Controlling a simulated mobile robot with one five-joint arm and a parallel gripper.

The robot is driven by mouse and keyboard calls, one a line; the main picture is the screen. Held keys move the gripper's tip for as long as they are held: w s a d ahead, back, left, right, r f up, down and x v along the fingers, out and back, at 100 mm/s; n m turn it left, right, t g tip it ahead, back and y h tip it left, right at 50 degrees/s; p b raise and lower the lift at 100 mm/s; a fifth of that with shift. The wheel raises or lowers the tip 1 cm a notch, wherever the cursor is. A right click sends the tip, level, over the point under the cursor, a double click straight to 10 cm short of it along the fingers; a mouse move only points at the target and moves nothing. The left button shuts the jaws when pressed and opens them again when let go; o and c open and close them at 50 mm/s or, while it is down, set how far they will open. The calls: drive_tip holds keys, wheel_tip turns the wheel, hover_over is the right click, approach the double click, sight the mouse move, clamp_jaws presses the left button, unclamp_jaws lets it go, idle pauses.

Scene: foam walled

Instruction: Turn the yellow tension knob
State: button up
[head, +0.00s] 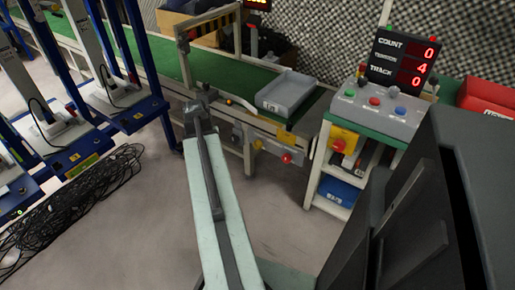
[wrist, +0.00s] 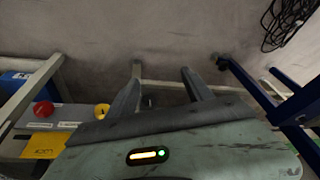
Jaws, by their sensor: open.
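The yellow tension knob (wrist: 102,110) shows in the wrist view, left of my gripper (wrist: 161,72) and close to its left finger. In the head view the yellow knob (head: 258,144) is small, on the front side of the green conveyor (head: 180,70). A red knob (head: 287,158) is to its right, and it also shows in the wrist view (wrist: 43,108). My arm reaches up to the conveyor's front edge, left of the knobs.
A grey tray (head: 285,92) sits on the conveyor. To the right stand a button panel (head: 375,108), a counter display (head: 402,62) and a red emergency button (head: 339,145). Blue frames (head: 130,115) and a black cable heap (head: 85,200) are at left. Floor between is clear.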

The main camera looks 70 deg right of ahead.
sight(258, 145)
drive_tip(key=s+d+m+h, duration=0.1)
drive_tip(key=s+d+m, duration=0.2)
drive_tip(key=s+d, duration=0.4)
drive_tip(key=s+d+m, duration=0.2)
drive_tip(key=s+d, duration=0.3)
drive_tip(key=s, duration=0.4)
drive_tip(key=shift+g, duration=0.4)
drive_tip(key=b+x, duration=0.8)
drive_tip(key=shift+f, duration=0.35)
drive_tip(key=shift+a+r, duration=0.1)
drive_tip(key=shift+r, duration=0.05)
clamp_jaws()
drive_tip(key=shift+s+a+f+t+h+b, duration=0.15)
drive_tip(key=shift+s+t+h+b, duration=0.1)
drive_tip(key=shift+t+b, duration=0.25)
drive_tip(key=shift+s+a+f+t+h+b, duration=0.15)
drive_tip(key=shift+f+t+h+b, duration=0.1)
drive_tip(key=shift+t+b, duration=0.25)
drive_tip(key=shift+d+m+t+b, duration=0.15)
drive_tip(key=shift+m+t+b, duration=0.35)
drive_tip(key=shift+t, duration=0.4)
drive_tip(key=shift+r+h, duration=0.3)
unclamp_jaws()
